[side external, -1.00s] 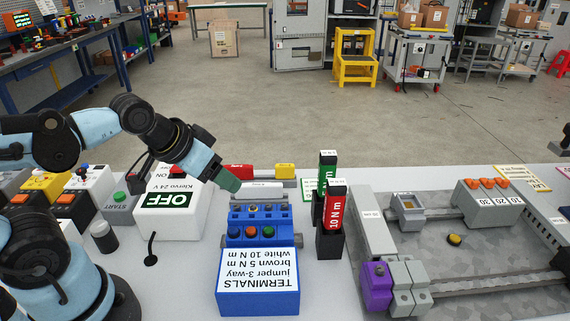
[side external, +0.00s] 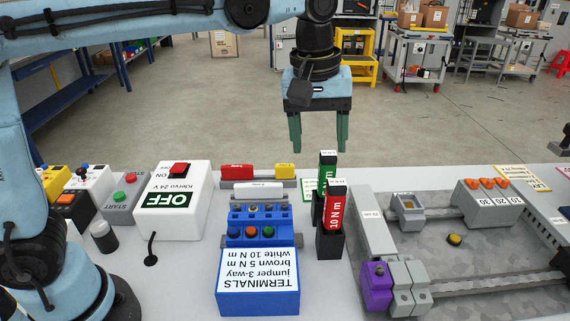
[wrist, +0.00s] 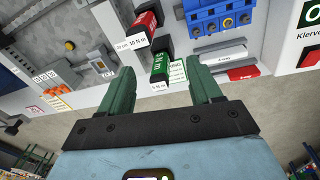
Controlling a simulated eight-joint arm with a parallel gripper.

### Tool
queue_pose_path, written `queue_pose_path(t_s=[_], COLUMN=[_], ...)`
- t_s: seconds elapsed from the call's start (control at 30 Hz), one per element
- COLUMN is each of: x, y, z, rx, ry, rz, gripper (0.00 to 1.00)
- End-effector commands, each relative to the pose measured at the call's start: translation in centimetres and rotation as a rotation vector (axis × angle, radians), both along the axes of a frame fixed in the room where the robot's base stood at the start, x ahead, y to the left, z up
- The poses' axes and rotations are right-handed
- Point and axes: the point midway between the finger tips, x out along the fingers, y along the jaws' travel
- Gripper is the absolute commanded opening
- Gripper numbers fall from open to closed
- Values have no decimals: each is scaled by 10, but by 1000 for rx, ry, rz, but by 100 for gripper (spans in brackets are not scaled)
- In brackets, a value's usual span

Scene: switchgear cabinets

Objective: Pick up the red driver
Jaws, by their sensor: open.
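The red driver (side external: 335,207), marked 10 N m, stands upright in a black holder (side external: 329,243) right of the blue terminals box. The green driver (side external: 327,172) stands upright just behind it. My gripper (side external: 319,148) is open and empty, pointing down, high above the far side of the table behind the drivers. In the wrist view the red driver (wrist: 146,24) shows at the top, beyond the space between my green fingers (wrist: 165,80). The green driver (wrist: 161,62) lies nearer, between the fingertips in that picture, apart from them.
The blue terminals box (side external: 258,282) and white OFF box (side external: 172,205) stand to the left. Red and yellow blocks (side external: 257,171) lie behind the terminals. A grey rail panel (side external: 480,255) with a purple block (side external: 377,284) is to the right.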

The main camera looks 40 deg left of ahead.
Motion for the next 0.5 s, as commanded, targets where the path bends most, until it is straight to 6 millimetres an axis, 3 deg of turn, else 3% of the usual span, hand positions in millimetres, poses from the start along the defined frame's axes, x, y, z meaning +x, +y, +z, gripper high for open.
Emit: queue_pose_path(t_s=[0.03,0.2,0.37,0.5], x=[5,11,13,12], y=[-12,-34,-41,-41], z=[0,-1,-5,-19], rx=[5,23,30,31], ry=[27,91,110,110], rz=[29,116,147,149], gripper=[64,64,64,64])
